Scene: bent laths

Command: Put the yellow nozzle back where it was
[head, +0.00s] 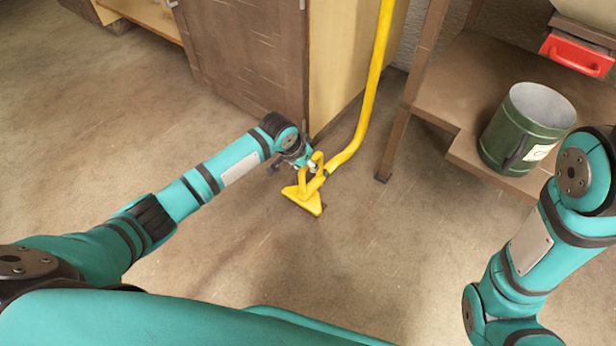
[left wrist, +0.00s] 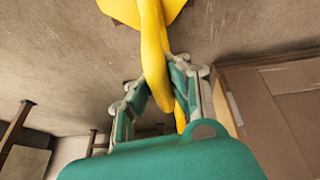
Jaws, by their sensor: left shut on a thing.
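The yellow nozzle (head: 304,193) has a flat triangular foot and a looped handle, and it is joined to a long yellow hose (head: 368,100). It is at or just above the floor, in front of the brown cabinet; I cannot tell if it touches the floor. My left gripper (head: 310,168) is shut on the nozzle at its handle. In the left wrist view the fingers (left wrist: 160,88) close around the yellow handle (left wrist: 152,45), and the foot shows at the top edge. My right gripper is not in view; only part of my right arm shows.
The brown cabinet (head: 245,50) stands just behind my left gripper. At the right is a wooden shelf unit (head: 450,85) with a green bucket (head: 500,135) on its lower board and a red handle (head: 577,54) above. The floor (head: 240,250) in front is clear.

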